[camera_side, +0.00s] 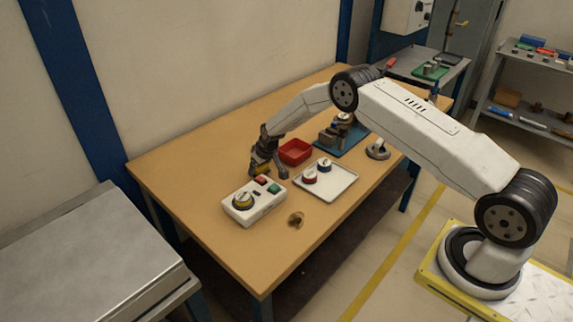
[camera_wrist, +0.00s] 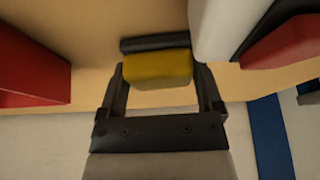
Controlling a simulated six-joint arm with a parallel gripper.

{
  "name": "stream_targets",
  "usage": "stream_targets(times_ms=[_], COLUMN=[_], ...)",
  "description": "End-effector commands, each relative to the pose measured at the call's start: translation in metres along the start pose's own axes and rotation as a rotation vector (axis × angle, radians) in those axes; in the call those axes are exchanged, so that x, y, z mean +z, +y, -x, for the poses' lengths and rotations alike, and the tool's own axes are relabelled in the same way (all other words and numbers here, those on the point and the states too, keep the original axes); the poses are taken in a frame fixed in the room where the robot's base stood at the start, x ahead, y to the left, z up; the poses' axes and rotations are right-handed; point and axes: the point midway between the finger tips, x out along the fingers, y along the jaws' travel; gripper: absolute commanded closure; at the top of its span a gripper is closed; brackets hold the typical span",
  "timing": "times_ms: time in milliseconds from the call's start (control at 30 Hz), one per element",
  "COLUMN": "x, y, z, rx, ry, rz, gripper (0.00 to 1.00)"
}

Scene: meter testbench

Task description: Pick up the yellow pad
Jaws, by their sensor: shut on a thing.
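The yellow pad (camera_wrist: 156,70) sits between the two fingers of my gripper (camera_wrist: 160,85) in the wrist view, with a finger against each side. A dark bar (camera_wrist: 155,43) lies along its far edge. In the side view my gripper (camera_side: 265,168) points down just behind the white control box (camera_side: 255,208), and a small patch of the yellow pad (camera_side: 262,169) shows between the dark fingers. I cannot tell whether the pad touches the table.
A red bin (camera_side: 295,151) stands right of my gripper. A white tray (camera_side: 339,184) with small round parts lies in front of the bin. A blue mat (camera_side: 354,139) holds a metal fixture. Bare wooden table (camera_side: 200,165) lies to the left.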

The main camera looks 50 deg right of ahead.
Motion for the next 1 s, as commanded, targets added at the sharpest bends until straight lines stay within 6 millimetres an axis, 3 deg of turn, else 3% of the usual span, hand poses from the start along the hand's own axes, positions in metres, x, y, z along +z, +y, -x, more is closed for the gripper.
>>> stream_targets(times_ms=[367, 1000], x=[-0.012, 0.016], y=[0.000, -0.006], z=[0.027, 0.107], rx=[-0.001, -0.001], ry=[0.002, 0.001], rz=[0.001, -0.001], gripper=[0.74, 0.74])
